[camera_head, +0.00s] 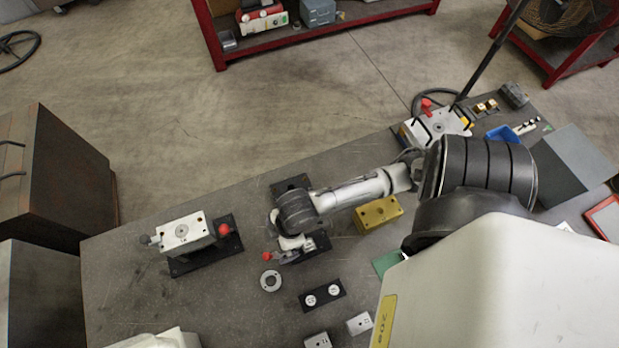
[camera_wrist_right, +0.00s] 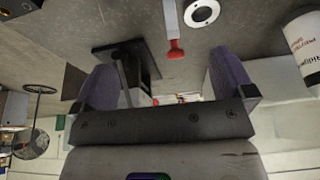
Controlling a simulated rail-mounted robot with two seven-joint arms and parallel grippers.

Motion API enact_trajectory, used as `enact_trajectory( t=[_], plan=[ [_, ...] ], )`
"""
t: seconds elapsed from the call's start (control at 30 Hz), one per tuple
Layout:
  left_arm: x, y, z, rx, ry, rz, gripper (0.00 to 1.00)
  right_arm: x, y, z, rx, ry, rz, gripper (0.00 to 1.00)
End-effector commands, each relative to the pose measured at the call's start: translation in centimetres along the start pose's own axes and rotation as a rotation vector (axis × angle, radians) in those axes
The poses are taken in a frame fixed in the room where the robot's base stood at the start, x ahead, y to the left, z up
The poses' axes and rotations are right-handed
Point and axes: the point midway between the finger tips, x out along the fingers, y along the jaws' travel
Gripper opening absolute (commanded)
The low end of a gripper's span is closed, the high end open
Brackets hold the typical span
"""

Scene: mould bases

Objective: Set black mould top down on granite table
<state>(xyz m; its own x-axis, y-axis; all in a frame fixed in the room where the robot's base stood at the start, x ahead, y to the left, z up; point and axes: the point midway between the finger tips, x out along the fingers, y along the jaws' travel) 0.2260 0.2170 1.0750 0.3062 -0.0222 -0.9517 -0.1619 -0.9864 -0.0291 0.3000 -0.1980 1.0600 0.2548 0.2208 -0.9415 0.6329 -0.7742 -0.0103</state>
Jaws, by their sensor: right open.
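A black block with two white round inserts (camera_head: 322,296) lies flat on the grey granite table (camera_head: 140,290); I cannot tell if it is the black mould top. A black mould base (camera_head: 318,243) is partly hidden under my right arm, with a red-knobbed clamp (camera_head: 268,256) beside it. My right gripper (camera_head: 292,243) is low over this base, its fingers hidden in the head view. In the right wrist view its two purple pads (camera_wrist_right: 165,85) are wide apart. A black plate with an upright block (camera_wrist_right: 122,48) shows beyond them. My left gripper is out of view.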

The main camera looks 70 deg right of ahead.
Motion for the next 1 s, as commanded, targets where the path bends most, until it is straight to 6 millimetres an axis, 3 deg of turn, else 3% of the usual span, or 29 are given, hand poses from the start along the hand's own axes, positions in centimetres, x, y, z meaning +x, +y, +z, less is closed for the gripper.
enact_trajectory(
  t=[0.03,0.13,0.5,1.0],
  plan=[
    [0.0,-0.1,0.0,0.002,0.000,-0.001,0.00,-0.3,-1.4,0.1,0.061,0.024,0.007,1.00],
    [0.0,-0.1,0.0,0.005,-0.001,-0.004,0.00,-1.2,-2.4,0.8,0.173,0.041,0.056,1.00],
    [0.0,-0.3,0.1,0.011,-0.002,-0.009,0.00,-3.5,-3.2,5.6,0.459,-0.029,0.195,1.00],
    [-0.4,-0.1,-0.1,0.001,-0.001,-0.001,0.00,-4.1,-3.3,6.0,0.479,-0.040,0.208,1.00]
  ],
)
